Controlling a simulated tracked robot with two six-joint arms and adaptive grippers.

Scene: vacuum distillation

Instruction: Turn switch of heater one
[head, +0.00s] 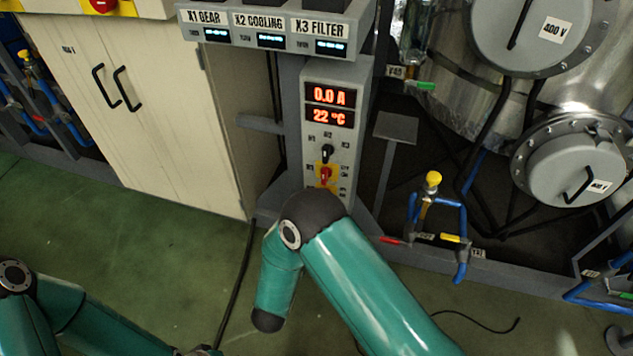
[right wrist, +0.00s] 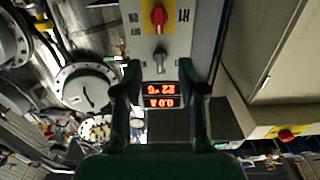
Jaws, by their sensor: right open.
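The grey control panel (head: 346,140) stands in the middle of the head view, with red displays (head: 330,106) reading 0.0 A and 22 °C. Below them is a black rotary knob (head: 327,153) among labels, then a red switch on a yellow plate (head: 325,175). My right arm hides the panel's lower end. In the right wrist view the panel is upside down. My right gripper (right wrist: 160,76) is open and empty, its fingers framing the displays (right wrist: 160,95) and the knob (right wrist: 161,58); the red switch (right wrist: 158,17) is beyond the fingertips. My left gripper is out of view.
A beige cabinet (head: 150,110) stands left of the panel. Labelled boxes (head: 270,30) overhang its top. Blue pipework with a yellow valve knob (head: 433,179) and large metal vessels (head: 580,165) are on the right. The green floor (head: 140,230) in front is mostly clear.

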